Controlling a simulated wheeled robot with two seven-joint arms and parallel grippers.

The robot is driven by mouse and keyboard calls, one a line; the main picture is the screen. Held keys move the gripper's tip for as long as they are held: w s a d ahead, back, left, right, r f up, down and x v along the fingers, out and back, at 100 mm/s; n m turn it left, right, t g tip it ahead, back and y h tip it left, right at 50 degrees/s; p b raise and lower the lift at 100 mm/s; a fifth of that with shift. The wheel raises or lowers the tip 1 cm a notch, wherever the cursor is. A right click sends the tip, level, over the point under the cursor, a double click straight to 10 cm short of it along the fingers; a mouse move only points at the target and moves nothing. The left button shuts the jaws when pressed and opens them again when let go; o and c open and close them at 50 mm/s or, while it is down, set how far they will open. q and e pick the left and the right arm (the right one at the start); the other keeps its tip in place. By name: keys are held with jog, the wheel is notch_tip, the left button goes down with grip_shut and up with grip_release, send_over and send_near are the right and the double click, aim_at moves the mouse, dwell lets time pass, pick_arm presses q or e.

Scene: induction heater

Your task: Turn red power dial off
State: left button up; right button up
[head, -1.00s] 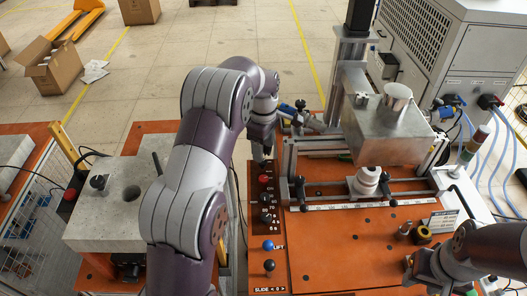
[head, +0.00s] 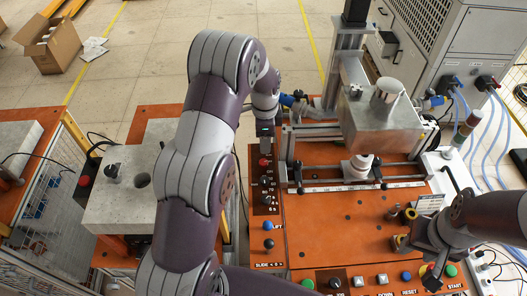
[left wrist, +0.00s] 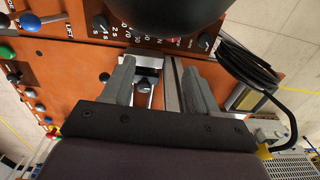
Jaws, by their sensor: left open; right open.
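The red power dial (head: 264,162) sits near the top of the dark strip of dials (head: 266,190) on the left side of the orange table. My left arm reaches over from the left, and its wrist end comes down just beyond the red dial; its fingers are mostly hidden in the head view. In the left wrist view my left gripper (left wrist: 158,85) is open and empty, and black dials (left wrist: 100,23) show near the top. A dark round shape covers part of the panel there, so the red dial is not clear. My right gripper (head: 398,228) is open, low over the table's right side.
A metal block on a stand (head: 380,125) rises behind the table. A slide rail (head: 350,186) crosses the table right of the dials. A blue knob (head: 268,226) lies nearer on the strip, and several push buttons (head: 382,279) line the front edge. The middle table surface is clear.

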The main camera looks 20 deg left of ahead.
aim_at(264, 162)
pick_arm(q)
jog(key=f+m+p, duration=0.2)
jog(key=f, duration=0.2)
jog(key=w+a+f+m+p, duration=0.1)
jog(key=f+m+p, duration=0.1)
jog(key=f, duration=0.3)
jog(key=w+f+m+p, duration=0.1)
jog(key=f+p, duration=0.1)
jog(key=f, duration=0.2)
jog(key=shift+w+a+f+m, duration=0.2)
jog(key=shift+a+m, duration=0.05)
jog(key=shift+m, duration=0.15)
jog(key=shift+f, duration=0.45)
jog(key=c, duration=1)
